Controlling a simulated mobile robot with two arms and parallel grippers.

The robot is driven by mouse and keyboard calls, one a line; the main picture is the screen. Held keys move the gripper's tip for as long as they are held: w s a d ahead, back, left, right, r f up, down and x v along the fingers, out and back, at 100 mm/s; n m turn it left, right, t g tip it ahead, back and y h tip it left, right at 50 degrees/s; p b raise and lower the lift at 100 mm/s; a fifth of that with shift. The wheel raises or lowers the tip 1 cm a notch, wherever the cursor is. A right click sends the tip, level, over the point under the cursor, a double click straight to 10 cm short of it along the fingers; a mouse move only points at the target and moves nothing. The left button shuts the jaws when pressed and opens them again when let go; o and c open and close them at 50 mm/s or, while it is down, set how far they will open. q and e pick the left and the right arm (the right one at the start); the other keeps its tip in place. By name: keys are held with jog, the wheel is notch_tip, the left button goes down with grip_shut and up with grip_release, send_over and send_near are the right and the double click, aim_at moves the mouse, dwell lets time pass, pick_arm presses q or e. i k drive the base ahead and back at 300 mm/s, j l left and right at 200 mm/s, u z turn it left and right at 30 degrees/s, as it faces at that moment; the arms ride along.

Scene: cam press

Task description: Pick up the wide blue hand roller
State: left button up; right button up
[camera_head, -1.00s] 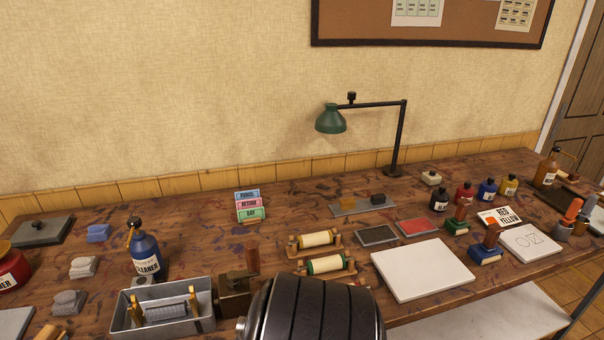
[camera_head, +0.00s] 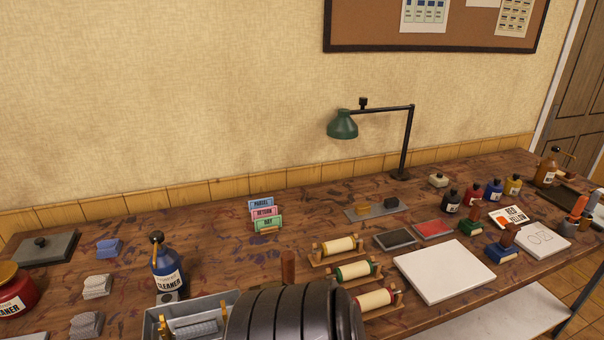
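The blue hand roller (camera_head: 501,253) stands on the right part of the wooden bench, its brown wooden handle (camera_head: 510,234) pointing up. It lies between the white slab (camera_head: 445,272) and the white block with outlined shapes (camera_head: 544,240). A smaller green roller (camera_head: 470,227) with a similar handle stands just behind and left of it. Neither of my grippers is in view. A black, ribbed rounded part of mine fills the bottom centre and hides the bench there.
Several ink bottles (camera_head: 493,190) stand behind the rollers, with a red-yellow card (camera_head: 508,217) close by. Several paper rolls on wooden stands (camera_head: 355,271) lie left of the white slab. A green lamp (camera_head: 343,125) rises at the back. A metal tray (camera_head: 160,321) and cleaner bottle (camera_head: 168,270) are at left.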

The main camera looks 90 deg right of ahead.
aim_at(501, 251)
jog(key=z, duration=1.85)
jog(key=i+j, duration=0.05)
jog(key=j, duration=0.05)
